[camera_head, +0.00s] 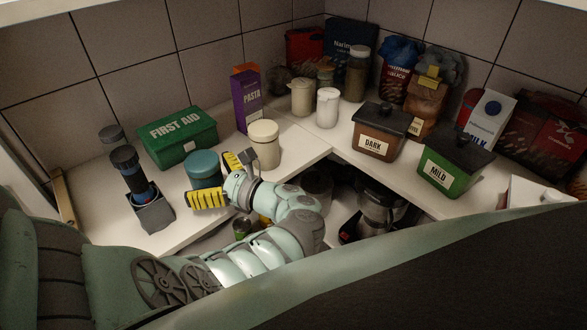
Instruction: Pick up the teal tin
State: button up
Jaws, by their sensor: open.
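The teal tin (203,168) is a short round can with a teal lid, upright on the left part of the white shelf. My gripper (207,180) has yellow ribbed finger pads and is open. One finger is in front of the tin's lower right side, and the other is behind it to the right. The tin's right side lies toward the gap between the fingers. Whether either finger touches the tin cannot be told. The tin's lower part is partly hidden by the near finger.
A green first aid box (177,137) stands close behind the tin. A cream canister (264,144) stands right of my gripper. A grey holder (154,213) with a dark bottle stands to the left. Brown (379,140) and green (449,172) canisters stand on the right shelf.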

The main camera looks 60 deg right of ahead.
aim_at(203, 164)
jog(key=shift+w, duration=0.3)
jog(key=shift+s, duration=0.1)
jog(key=c, duration=1.3)
jog(key=shift+r, duration=0.1)
jog(key=shift+r, duration=1.65)
jog(key=shift+s+a+r+p, duration=0.15)
jog(key=shift+s+a+r, duration=0.1)
jog(key=shift+s+a, duration=1.6)
jog(key=shift+s+a+r+p, duration=0.2)
jog(key=shift+s+a, duration=0.75)
jog(key=shift+s, duration=1.75)
jog(key=shift+s+a+r+p, duration=0.1)
jog(key=shift+s+a+r, duration=0.2)
jog(key=shift+s+a, duration=1.55)
